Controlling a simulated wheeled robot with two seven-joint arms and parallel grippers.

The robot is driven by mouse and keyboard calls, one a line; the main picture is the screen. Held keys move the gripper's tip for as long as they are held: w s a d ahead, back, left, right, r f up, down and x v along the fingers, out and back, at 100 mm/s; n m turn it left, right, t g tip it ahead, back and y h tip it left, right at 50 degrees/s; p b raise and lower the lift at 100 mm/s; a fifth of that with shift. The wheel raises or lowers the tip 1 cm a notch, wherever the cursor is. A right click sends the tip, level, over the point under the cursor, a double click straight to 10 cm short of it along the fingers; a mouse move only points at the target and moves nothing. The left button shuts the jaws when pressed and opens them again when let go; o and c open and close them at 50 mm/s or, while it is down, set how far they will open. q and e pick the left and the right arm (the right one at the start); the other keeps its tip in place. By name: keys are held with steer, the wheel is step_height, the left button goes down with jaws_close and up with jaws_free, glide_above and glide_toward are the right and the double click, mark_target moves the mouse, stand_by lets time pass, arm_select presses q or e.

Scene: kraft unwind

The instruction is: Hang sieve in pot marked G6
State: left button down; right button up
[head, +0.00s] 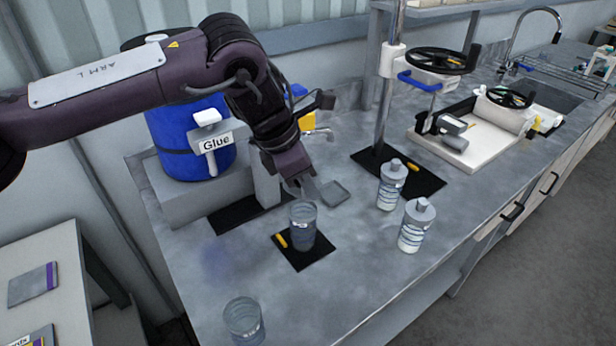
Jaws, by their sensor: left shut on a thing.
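My left gripper (302,188) reaches down over the counter, just above and behind a clear pot. It is shut on a small grey thing, seemingly the sieve, mostly hidden by the fingers. The clear pot (303,230) stands upright on a black mat with a yellow marker beside it. A second clear pot (244,322) stands at the front left, cut by the lower picture edge. I cannot read G6 on either pot. My right gripper is out of view.
A flat grey square dish (336,193) lies right of the gripper. A blue Glue drum (190,140) is behind on the left. A press stand (382,110) rises at the back.

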mark_target(307, 197)
arm_select(q)
steer(key=f, duration=0.1)
steer(key=f+b, duration=0.1)
steer(key=shift+w+f+b, duration=0.2)
steer(key=shift+f+b, duration=0.1)
steer(key=shift+s+f, duration=0.1)
steer(key=shift+f, duration=0.2)
steer(key=shift+f+b, duration=0.3)
steer(key=shift+b, duration=0.2)
step_height(307, 197, down, 2)
steer(key=shift+b, duration=0.5)
steer(key=shift+f, duration=0.5)
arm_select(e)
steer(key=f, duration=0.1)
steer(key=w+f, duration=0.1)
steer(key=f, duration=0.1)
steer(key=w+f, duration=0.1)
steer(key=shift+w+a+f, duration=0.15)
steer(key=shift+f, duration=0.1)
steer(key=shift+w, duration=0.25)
arm_select(q)
steer(key=c, duration=1.2)
jaws_free()
